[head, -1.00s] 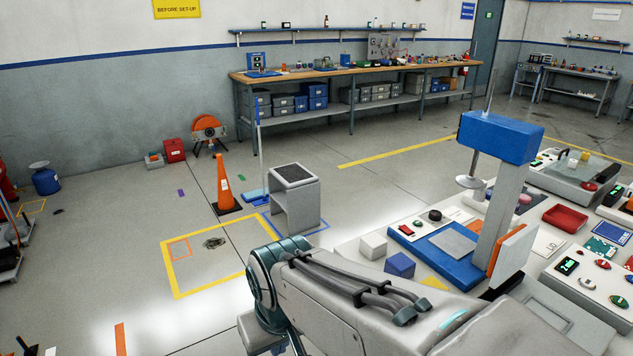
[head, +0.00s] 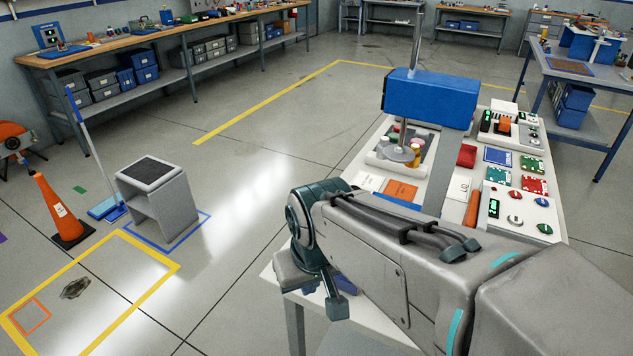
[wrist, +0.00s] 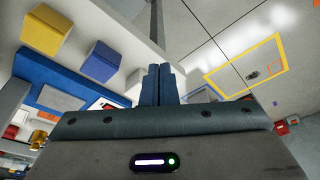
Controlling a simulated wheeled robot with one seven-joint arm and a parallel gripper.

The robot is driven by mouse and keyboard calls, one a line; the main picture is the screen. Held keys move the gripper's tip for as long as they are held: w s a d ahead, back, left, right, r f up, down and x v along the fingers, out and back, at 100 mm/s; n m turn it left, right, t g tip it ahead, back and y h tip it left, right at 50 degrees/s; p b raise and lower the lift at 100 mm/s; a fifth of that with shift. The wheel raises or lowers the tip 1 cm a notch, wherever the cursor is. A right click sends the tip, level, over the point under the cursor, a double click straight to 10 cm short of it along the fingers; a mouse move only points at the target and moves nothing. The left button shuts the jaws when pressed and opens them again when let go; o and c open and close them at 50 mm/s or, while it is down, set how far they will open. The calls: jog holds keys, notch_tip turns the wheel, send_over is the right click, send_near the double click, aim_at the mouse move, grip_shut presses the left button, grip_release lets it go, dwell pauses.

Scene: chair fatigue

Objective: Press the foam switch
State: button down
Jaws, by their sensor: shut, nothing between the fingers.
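My gripper (wrist: 157,78) is shut and empty in the wrist view. In the head view its end (head: 337,306) hangs low at the bench's near-left edge, well apart from the button panels. No label reading "foam" can be made out, so I cannot tell which control is the foam switch. A blue press head (head: 430,98) with a rod and round metal disc (head: 398,154) stands over the bench. My arm hides the near bench.
The wrist view shows a yellow block (wrist: 47,31), a blue block (wrist: 101,62) and a blue press base (wrist: 30,80) beside my gripper. A grey stool (head: 168,200) and orange cone (head: 60,212) stand on the left floor. Open floor lies between stool and bench.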

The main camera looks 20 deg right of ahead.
jog(key=w+d+r+m, duration=0.1)
jog(key=w+d+m, duration=0.2)
jog(key=w+d, duration=0.2)
jog(key=w+d+r+m+g+p, duration=0.1)
jog(key=w+d+r+m, duration=0.1)
jog(key=w+d, duration=0.4)
jog(key=w+d+r+m+p, duration=0.1)
jog(key=w+d+m, duration=0.4)
jog(key=w, duration=0.7)
jog(key=shift+d+r+g+y, duration=0.3)
jog(key=shift+d+y, duration=0.1)
jog(key=shift+d, duration=0.05)
jog(key=f, duration=0.4)
jog(key=w+f+p, duration=0.1)
jog(key=f, duration=0.4)
jog(key=a+f, duration=0.1)
jog(key=f, duration=0.3)
jog(key=shift+w+f, duration=0.15)
jog(key=shift+f, duration=0.35)
